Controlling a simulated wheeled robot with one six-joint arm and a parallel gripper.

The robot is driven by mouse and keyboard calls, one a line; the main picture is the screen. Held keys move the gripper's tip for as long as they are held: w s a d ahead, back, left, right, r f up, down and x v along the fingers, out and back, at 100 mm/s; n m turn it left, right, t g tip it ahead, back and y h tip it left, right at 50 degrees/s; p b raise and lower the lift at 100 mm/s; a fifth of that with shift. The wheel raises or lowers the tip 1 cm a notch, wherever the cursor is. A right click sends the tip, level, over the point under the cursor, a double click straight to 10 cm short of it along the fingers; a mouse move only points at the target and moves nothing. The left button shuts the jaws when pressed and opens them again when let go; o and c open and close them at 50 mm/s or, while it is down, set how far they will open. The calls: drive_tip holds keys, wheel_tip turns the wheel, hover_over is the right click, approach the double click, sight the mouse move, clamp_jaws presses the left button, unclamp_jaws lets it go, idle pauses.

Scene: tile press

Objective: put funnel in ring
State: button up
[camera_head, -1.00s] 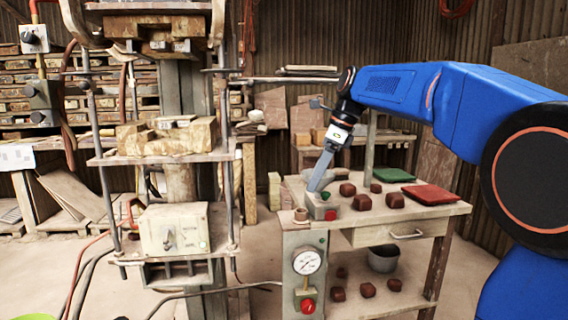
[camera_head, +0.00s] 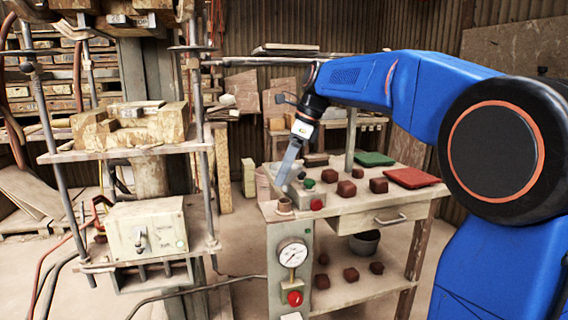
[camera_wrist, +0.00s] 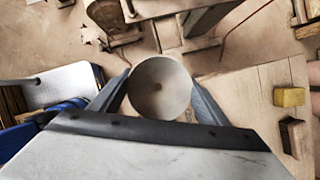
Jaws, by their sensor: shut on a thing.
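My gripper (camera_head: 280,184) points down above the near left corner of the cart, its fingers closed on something. In the wrist view my gripper (camera_wrist: 160,95) has one finger on each side of a pale round funnel (camera_wrist: 160,88), seen into its wide mouth with a small dark hole in the middle. I cannot make out the funnel in the head view. A small tan round collar (camera_head: 284,205), perhaps the ring, stands on the cart's corner just below the fingertips. A gap between them seems to show. I cannot identify the ring surely in the wrist view.
A gauge (camera_head: 293,254) is on the cart's front. The press (camera_head: 130,155) stands left, across a gap.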

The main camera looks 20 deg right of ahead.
sight(285, 184)
drive_tip(key=shift+f, duration=2.35)
drive_tip(key=o, duration=1.1)
drive_tip(key=v, duration=1.7)
drive_tip(key=shift+s+d+r, duration=0.1)
drive_tip(key=shift+s+d, duration=0.1)
